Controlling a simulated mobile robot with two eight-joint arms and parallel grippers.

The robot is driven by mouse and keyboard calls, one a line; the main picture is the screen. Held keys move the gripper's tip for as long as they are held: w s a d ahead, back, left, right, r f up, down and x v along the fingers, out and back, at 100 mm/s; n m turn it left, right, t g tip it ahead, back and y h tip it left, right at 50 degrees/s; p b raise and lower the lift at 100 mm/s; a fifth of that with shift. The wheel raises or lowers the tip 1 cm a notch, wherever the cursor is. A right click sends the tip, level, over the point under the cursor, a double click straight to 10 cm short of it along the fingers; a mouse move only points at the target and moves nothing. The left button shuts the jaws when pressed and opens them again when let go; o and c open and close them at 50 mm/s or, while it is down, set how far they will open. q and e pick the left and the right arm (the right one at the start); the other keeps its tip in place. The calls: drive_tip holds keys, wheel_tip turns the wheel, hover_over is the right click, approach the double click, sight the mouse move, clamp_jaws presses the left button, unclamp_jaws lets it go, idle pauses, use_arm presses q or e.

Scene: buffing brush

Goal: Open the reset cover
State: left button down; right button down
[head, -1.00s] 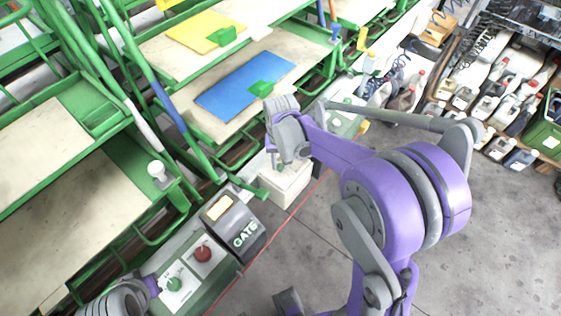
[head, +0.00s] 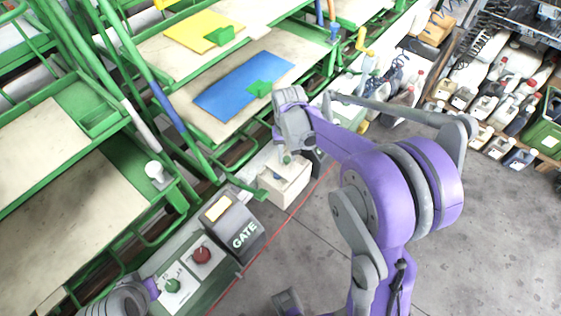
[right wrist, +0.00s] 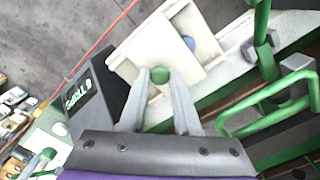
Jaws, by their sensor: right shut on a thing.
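The cream reset box (head: 290,190) stands on the bench beyond the gate box in the head view. In the right wrist view its cream cover (right wrist: 143,42) fills the top middle, and a blue round button (right wrist: 189,43) shows beside it. My right gripper (head: 286,160) is over the box, its fingers shut on a green knob (right wrist: 160,75). The cover looks tilted, but I cannot tell how far it stands open. My left gripper (head: 153,288) is at the lower left, near a green knob (head: 172,285); its fingers are not clear.
A dark gate box (head: 232,224) and a red knob (head: 201,255) sit on the near bench. A dark labelled box (right wrist: 95,92) stands close beside my right gripper. Green racks (head: 110,115) rise on the left. Open floor (head: 480,230) lies to the right.

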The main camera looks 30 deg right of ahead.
use_arm(q)
drive_tip(key=shift+f, duration=0.2)
use_arm(e)
drive_tip(key=shift+w+d, duration=0.35)
drive_tip(key=shift+d, duration=0.55)
drive_tip(key=c, duration=0.6)
unclamp_jaws()
drive_tip(key=shift+a, duration=0.1)
use_arm(q)
drive_tip(key=shift+r+p, duration=0.35)
drive_tip(key=shift+r, duration=0.15)
use_arm(e)
wheel_tip(320, 180, up, 11)
drive_tip(key=shift+f, duration=0.1)
